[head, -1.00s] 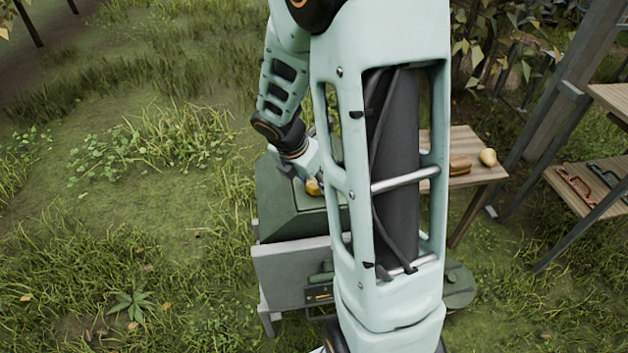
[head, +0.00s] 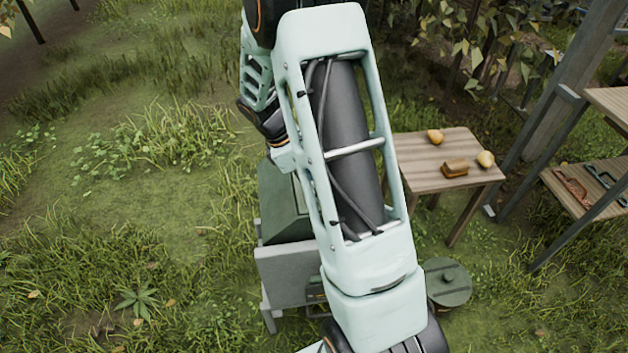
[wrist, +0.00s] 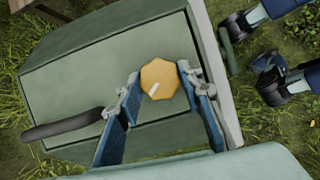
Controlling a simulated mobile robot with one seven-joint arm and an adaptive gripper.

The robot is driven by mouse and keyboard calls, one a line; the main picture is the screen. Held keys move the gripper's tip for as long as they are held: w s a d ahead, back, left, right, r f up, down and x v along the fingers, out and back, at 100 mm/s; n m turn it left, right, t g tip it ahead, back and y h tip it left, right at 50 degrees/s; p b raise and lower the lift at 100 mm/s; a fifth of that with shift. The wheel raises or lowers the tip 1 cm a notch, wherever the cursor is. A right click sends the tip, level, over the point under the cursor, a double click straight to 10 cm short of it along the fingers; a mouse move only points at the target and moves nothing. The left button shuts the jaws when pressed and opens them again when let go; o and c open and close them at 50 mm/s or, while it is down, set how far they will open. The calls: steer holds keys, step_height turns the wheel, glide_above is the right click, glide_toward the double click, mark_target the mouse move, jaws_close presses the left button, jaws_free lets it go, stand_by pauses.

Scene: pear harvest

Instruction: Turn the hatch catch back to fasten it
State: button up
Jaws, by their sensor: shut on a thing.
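The hatch catch is a yellow, many-sided knob (wrist: 160,79) with a pale line on its face, on the green hatch (wrist: 106,64) in the wrist view. My gripper (wrist: 162,86) has its two blue-padded fingers on either side of the knob, shut on it. The pale line slants across the knob's lower left. In the head view my own arm hides the knob and the gripper; only part of the green box (head: 283,208) shows.
A dark curved handle (wrist: 62,127) sticks out at the box's left in the wrist view. A wooden table (head: 424,176) with two yellow fruits and a brown block (head: 454,169) stands to the right. A round green lidded container (head: 447,284) stands on the grass. Open grass lies left.

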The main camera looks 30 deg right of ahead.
steer(key=m+g+p, duration=0.1)
steer(key=m, duration=0.2)
steer(key=shift+w+m+y, duration=0.1)
steer(key=shift+m+y, duration=0.2)
steer(key=shift+m, duration=0.1)
steer(key=m+g+y+p, duration=0.1)
steer(key=m, duration=0.3)
steer(key=shift+d, duration=0.15)
steer(key=shift+m, duration=0.3)
steer(key=o, duration=1.1)
steer(key=shift+w, duration=0.1)
steer(key=shift+y, duration=0.3)
steer(key=v, duration=1.2)
steer(key=shift+w, duration=0.15)
